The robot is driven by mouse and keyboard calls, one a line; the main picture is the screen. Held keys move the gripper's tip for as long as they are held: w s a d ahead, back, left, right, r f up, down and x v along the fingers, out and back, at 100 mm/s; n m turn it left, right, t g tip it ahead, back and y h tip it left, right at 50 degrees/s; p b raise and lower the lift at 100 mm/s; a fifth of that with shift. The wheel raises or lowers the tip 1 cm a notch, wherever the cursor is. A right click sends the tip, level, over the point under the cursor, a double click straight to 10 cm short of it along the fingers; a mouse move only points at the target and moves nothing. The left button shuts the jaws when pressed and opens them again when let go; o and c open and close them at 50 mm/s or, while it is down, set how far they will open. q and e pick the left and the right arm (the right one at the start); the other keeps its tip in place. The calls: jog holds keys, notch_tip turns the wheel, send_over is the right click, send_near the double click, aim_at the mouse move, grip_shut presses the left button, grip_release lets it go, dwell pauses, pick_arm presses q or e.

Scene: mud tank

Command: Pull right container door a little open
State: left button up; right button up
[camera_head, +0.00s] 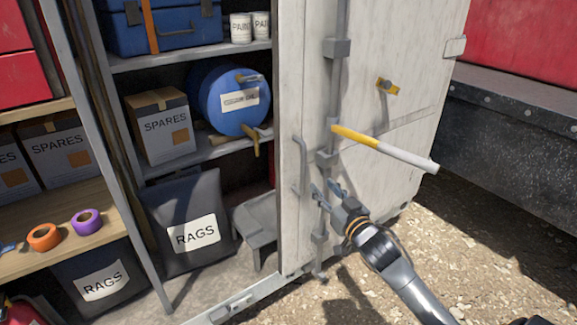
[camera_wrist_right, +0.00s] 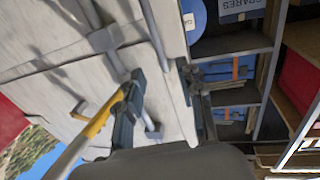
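The right container door (camera_head: 375,60) is a pale, scuffed panel that stands open beside the shelves. It carries a vertical locking bar (camera_head: 338,90), a yellow and white lever (camera_head: 385,148) and a small grey pull handle (camera_head: 299,165) near its free edge. My right gripper (camera_head: 326,190) is open in front of the door's lower part, just right of the pull handle. In the right wrist view its fingers (camera_wrist_right: 165,100) are spread with the door's edge (camera_wrist_right: 183,85) between them in the picture. I cannot tell whether they touch it. My left gripper is out of view.
Shelves left of the door hold a blue drum (camera_head: 215,97), a spares box (camera_head: 160,125), a blue toolbox (camera_head: 165,25) and rags bins (camera_head: 190,225). A grey step (camera_head: 255,225) stands inside. Gravel (camera_head: 480,240) lies below right, beside a red and dark container (camera_head: 515,110).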

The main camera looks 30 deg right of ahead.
jog(key=p, duration=0.1)
send_near(304, 165)
jog(key=w, duration=0.6)
jog(key=w+d+p, duration=0.1)
jog(key=w, duration=0.3)
jog(key=shift+w+d, duration=0.2)
jog(key=shift+w, duration=0.1)
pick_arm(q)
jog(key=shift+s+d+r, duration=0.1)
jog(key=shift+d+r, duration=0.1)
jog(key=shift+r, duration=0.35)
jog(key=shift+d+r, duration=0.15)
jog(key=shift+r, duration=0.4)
pick_arm(e)
grip_shut()
